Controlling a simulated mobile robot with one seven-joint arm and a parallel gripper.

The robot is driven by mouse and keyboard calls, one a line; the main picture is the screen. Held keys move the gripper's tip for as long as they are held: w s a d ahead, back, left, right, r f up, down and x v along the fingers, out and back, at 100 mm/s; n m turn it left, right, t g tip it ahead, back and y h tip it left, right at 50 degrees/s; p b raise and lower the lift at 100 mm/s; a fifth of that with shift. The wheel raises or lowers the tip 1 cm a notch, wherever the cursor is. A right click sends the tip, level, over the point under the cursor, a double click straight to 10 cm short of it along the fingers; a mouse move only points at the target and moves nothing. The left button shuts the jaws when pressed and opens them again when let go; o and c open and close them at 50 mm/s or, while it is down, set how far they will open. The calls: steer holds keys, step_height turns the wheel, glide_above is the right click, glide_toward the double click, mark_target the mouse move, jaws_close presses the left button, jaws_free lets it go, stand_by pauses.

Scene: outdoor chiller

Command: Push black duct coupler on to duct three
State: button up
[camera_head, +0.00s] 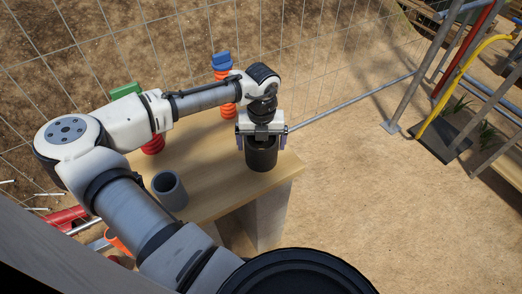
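A black cylindrical coupler (261,158) stands upright near the right end of the wooden table. My gripper (262,140) points down directly above it, with its fingers on either side of the coupler's upper part. The view does not show whether the fingers press on it. A grey open-topped cylinder (170,192) stands at the table's front edge. Red ribbed ducts show at the back, one with a blue top (222,62) and one below a green top (126,91). I cannot tell which is duct three.
The wooden table (215,200) has bare room between the grey cylinder and the coupler. A wire mesh fence (330,50) stands close behind it. A metal pole (352,103) runs right from near my gripper. Scaffold tubes (412,70) stand at the right.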

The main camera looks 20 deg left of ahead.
steer(key=c, duration=1.1)
steer(key=shift+o, duration=0.2)
step_height(320, 180, up, 7)
steer(key=p, duration=0.7)
